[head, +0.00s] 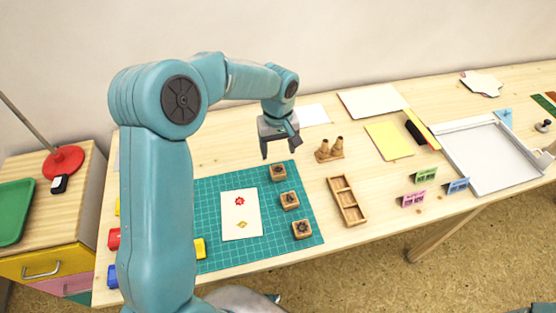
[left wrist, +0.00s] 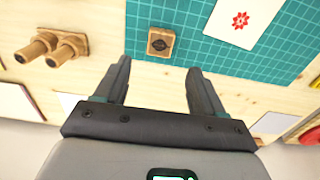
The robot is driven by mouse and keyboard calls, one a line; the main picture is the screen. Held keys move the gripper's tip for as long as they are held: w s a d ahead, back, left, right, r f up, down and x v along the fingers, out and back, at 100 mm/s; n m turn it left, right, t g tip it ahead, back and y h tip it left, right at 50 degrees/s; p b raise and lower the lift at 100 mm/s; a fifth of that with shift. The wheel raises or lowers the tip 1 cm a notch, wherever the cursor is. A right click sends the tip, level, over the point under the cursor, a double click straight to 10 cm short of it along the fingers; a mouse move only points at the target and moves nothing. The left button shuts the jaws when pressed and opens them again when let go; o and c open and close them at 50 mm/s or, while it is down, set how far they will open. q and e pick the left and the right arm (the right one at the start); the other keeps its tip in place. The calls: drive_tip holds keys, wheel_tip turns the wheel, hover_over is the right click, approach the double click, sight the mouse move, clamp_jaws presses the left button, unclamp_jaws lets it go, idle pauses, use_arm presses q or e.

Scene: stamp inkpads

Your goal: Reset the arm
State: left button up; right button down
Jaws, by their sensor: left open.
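My left gripper (head: 281,146) is open and empty above the table, near the far edge of the green cutting mat (head: 272,225). In the left wrist view its two fingers (left wrist: 155,75) are spread with nothing between them. A wooden stamp block (head: 278,172) lies on the mat just in front of the gripper; it also shows in the left wrist view (left wrist: 160,42), beyond the fingers. Two more stamp blocks (head: 289,200) (head: 302,230) stand in a row on the mat. A card (head: 241,222) with a red and a yellow print lies on the mat. My right gripper is not in view.
A wooden stand with two pegs (head: 330,149) and an empty wooden tray (head: 346,201) are right of the mat. Red (head: 114,239), blue (head: 112,276) and yellow (head: 200,248) pads lie near my left arm. A large white tray (head: 492,189) stands at the right.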

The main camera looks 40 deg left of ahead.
use_arm(q)
wheel_tip(320, 180, up, 3)
drive_tip(key=shift+f, duration=0.15)
idle(0.4)
